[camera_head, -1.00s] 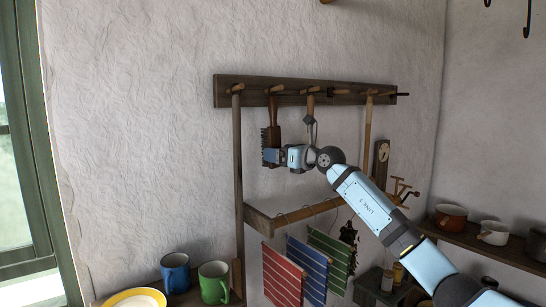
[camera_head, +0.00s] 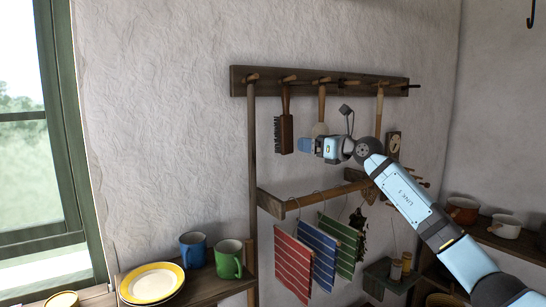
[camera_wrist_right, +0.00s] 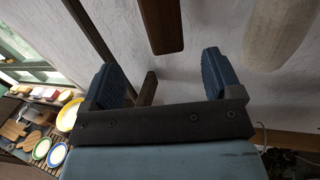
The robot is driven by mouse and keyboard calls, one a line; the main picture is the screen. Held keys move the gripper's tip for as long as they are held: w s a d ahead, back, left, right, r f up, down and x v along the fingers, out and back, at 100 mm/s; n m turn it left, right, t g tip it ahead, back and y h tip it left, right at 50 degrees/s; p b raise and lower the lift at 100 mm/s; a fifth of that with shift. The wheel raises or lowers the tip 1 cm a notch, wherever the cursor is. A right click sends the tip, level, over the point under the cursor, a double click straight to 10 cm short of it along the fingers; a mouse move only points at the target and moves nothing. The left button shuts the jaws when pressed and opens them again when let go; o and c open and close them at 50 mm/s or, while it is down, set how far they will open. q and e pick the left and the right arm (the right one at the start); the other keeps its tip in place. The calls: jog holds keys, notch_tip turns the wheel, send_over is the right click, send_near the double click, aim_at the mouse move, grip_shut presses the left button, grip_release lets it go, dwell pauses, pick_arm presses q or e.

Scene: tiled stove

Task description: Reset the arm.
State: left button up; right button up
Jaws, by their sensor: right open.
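My right gripper (camera_head: 304,145) is in front of the wall rack, at the end of my light blue arm that comes in from the lower right. In the right wrist view its two blue finger pads (camera_wrist_right: 162,80) are wide apart with nothing between them. A brown brush (camera_head: 284,132) with dark bristles hangs from a peg of the rack, just left of the gripper and apart from it. A pale wooden utensil (camera_head: 321,112) hangs behind the gripper, partly hidden by it. My left gripper does not show.
The peg rail (camera_head: 330,81) runs along the wall. Below it, a wooden bar (camera_head: 310,199) carries red (camera_head: 293,265), blue (camera_head: 316,250) and green (camera_head: 341,245) striped cloths. A shelf at lower left holds a blue mug (camera_head: 193,249), a green mug (camera_head: 229,259) and yellow-rimmed plates (camera_head: 152,283). Pots (camera_head: 462,210) stand at right.

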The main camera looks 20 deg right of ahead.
jog(key=s+a+f+m+t+y, duration=0.1)
jog(key=s+a+f+m+t, duration=0.25)
jog(key=a+f+m, duration=0.2)
jog(key=s+a+f+m+t+y, duration=0.1)
jog(key=s+a+f+m+t, duration=0.1)
jog(key=s+a+f+m, duration=0.4)
jog(key=s+f+m+g+h, duration=0.3)
jog(key=s+f+m+h, duration=0.4)
jog(key=f+m, duration=0.35)
jog(key=s+f+m+g+h, duration=0.2)
jog(key=s+f+m+h, duration=0.55)
jog(key=f+m, duration=0.3)
jog(key=s+a+f+m+g+y, duration=0.2)
jog(key=s+f+g, duration=0.3)
jog(key=s, duration=0.5)
jog(key=s+a+f+m+g+y, duration=0.25)
jog(key=s+f+g, duration=0.2)
jog(key=s, duration=0.55)
jog(key=s+a+f+m+g+y, duration=0.15)
jog(key=s+f+g, duration=0.3)
jog(key=s, duration=0.55)
jog(key=w+a+f+n+t+y+p, duration=0.1)
jog(key=w+a+f+t+p, duration=0.3)
jog(key=f, duration=0.6)
jog(key=shift+w+a+t+y+p, duration=0.3)
jog(key=shift+w+a+t+y, duration=0.35)
jog(key=shift+w+a+t, duration=1.15)
